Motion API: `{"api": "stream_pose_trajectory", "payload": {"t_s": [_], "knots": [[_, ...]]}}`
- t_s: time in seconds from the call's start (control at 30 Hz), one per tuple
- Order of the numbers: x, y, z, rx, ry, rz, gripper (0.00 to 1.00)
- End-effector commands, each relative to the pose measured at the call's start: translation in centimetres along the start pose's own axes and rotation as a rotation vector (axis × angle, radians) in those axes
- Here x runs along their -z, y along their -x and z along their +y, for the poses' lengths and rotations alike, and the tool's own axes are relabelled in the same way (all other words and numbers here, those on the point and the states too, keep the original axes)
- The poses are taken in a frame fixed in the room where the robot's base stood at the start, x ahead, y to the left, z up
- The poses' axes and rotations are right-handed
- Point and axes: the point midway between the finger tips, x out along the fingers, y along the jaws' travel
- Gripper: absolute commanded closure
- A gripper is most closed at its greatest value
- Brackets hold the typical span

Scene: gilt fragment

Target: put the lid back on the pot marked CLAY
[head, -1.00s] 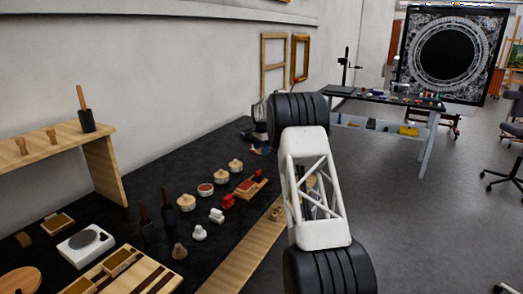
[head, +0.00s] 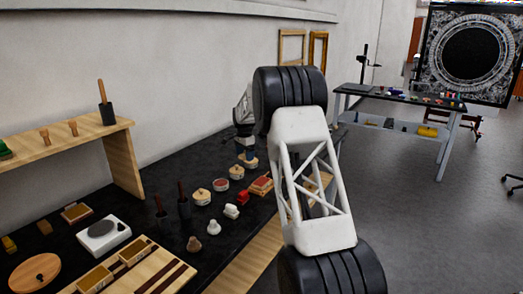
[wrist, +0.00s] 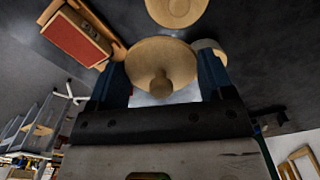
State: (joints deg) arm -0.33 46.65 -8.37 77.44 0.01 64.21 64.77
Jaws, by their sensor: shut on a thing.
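A round wooden lid (wrist: 145,55) with a knob sits between the fingers of my gripper (wrist: 163,82) in the wrist view. The gripper is shut on it. A pale surface shows below the lid between the fingers, but I cannot tell whether the lid touches it. In the head view my gripper (head: 245,148) is at the far end of the pot row. Nearer stand a lidded pot (head: 236,173), a pot with a red top (head: 221,184) and another lidded pot (head: 201,197). I cannot read any markings, so the CLAY pot is not identifiable.
A red pad in a wooden tray (head: 262,185) lies right of the pots and also shows in the wrist view (wrist: 75,40). Another round wooden top (wrist: 176,10) is close to the held lid. White and red small objects (head: 231,211) stand nearer. A wooden shelf (head: 60,140) is at left.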

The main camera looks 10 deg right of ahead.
Motion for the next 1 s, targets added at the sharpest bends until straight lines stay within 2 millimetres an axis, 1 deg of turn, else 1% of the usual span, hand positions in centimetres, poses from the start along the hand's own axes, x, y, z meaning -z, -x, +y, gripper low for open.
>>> {"api": "stream_pose_trajectory", "payload": {"t_s": [0.03,0.2,0.3,0.4,0.5,0.6,0.7,1.0], "knots": [[-2.1,0.1,0.0,-0.001,0.023,0.000,0.48],[-7.7,-0.1,0.4,-0.001,0.089,-0.001,0.48],[-10.4,-0.1,0.7,0.000,0.122,0.000,0.48],[-12.6,-0.3,1.0,-0.001,0.148,-0.001,0.48],[-13.9,-0.3,1.3,-0.001,0.165,-0.001,0.48],[-14.7,-0.4,1.4,0.000,0.174,0.000,0.48],[-15.0,-0.4,1.5,0.000,0.178,0.000,0.48],[-15.0,-0.4,1.5,0.000,0.178,0.000,0.48]]}}
